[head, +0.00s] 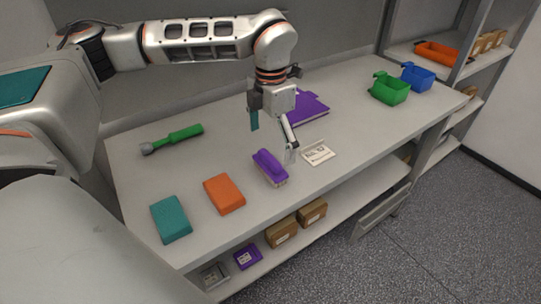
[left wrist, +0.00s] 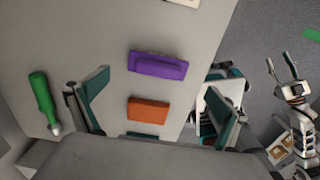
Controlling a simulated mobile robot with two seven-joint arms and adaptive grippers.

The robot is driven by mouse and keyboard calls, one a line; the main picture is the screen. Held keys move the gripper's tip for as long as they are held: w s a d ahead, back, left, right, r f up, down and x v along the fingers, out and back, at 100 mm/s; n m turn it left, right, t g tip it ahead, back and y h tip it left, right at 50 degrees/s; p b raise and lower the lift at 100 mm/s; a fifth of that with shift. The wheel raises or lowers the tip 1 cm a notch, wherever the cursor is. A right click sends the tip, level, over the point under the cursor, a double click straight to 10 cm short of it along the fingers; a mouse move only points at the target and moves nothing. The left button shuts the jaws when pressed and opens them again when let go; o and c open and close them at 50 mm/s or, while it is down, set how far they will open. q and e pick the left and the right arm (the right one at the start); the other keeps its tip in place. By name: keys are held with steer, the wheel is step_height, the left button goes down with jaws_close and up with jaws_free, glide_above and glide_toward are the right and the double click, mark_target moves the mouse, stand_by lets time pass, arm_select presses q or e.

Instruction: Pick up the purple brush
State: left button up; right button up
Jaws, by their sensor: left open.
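The purple brush (head: 268,166) lies on the grey workbench, near the front edge in the head view. It also shows in the left wrist view (left wrist: 158,66), above an orange block. My left gripper (head: 273,138) is open and empty above the bench, its fingers pointing down. It is close to the brush, over its far side, and apart from it as far as I can tell. In the left wrist view its two fingers (left wrist: 155,95) are spread wide, with the brush between and beyond them. My right gripper (left wrist: 284,76) shows small at the right of that view.
An orange block (head: 224,194), a teal block (head: 170,219) and a green-handled tool (head: 180,136) lie left of the brush. A white label card (head: 318,152) lies just right; a purple clipboard-like item (head: 308,108) is behind. Green (head: 389,88) and blue (head: 417,77) bins stand far right.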

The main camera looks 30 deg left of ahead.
mark_target(270, 157)
arm_select(q)
steer(key=shift+w+a+f, duration=0.15)
steer(key=shift+a+f, duration=0.05)
steer(key=shift+f, duration=0.35)
steer(key=shift+s+d+f, duration=0.1)
steer(key=shift+s+f, duration=0.1)
steer(key=shift+f, duration=3.1)
steer(key=c, duration=1.2)
